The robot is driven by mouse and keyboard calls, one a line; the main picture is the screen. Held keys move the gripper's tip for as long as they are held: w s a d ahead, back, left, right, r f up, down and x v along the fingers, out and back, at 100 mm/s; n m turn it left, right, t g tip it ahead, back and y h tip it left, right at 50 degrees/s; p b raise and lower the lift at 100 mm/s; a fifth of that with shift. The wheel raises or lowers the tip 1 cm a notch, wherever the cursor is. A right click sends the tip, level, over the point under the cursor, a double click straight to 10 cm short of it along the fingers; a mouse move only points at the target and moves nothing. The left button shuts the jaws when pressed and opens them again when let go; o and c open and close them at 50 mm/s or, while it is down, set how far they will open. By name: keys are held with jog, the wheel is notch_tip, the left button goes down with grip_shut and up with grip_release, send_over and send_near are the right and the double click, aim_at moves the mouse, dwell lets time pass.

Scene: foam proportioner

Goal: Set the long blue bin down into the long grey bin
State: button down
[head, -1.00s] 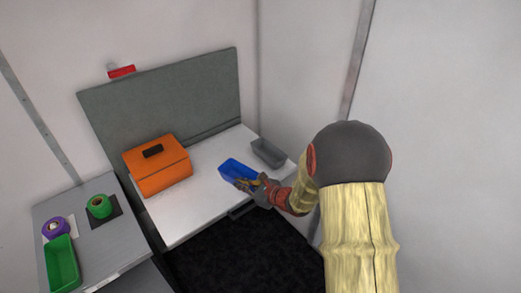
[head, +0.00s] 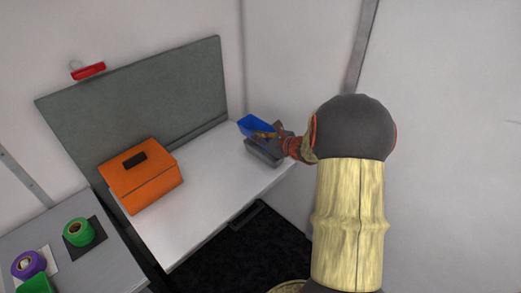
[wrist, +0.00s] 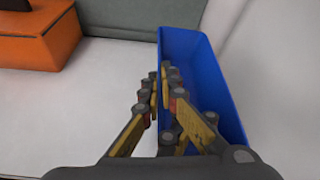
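The long blue bin (head: 256,125) is at the back right of the white table, over the far part of the long grey bin (head: 262,156). It also shows in the wrist view (wrist: 190,62), upright and open at the top. My gripper (head: 264,134) is at the blue bin's near left side; in the wrist view its fingers (wrist: 165,80) are closed on the bin's left wall. The grey bin is partly hidden by my gripper and the blue bin, and it does not show in the wrist view. I cannot tell whether the bins touch.
An orange case (head: 140,178) stands on the left of the white table (head: 205,195). The wall is close behind and right of the bins. The table's middle is clear.

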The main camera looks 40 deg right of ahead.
jog(key=d+f, duration=0.1)
jog(key=f, duration=0.1)
jog(key=w+d+f+b, duration=0.1)
jog(key=w+d+f, duration=0.1)
jog(key=f, duration=0.1)
jog(key=shift+w+d+f+b, duration=0.15)
jog(key=shift+d+f+b, duration=0.15)
jog(key=shift+d, duration=0.1)
jog(key=shift+f+b, duration=0.75)
jog(key=shift+f, duration=0.85)
jog(key=shift+f, duration=0.1)
jog(key=shift+f+b, duration=0.25)
jog(key=shift+b, duration=0.1)
jog(key=c, duration=1.5)
grip_release()
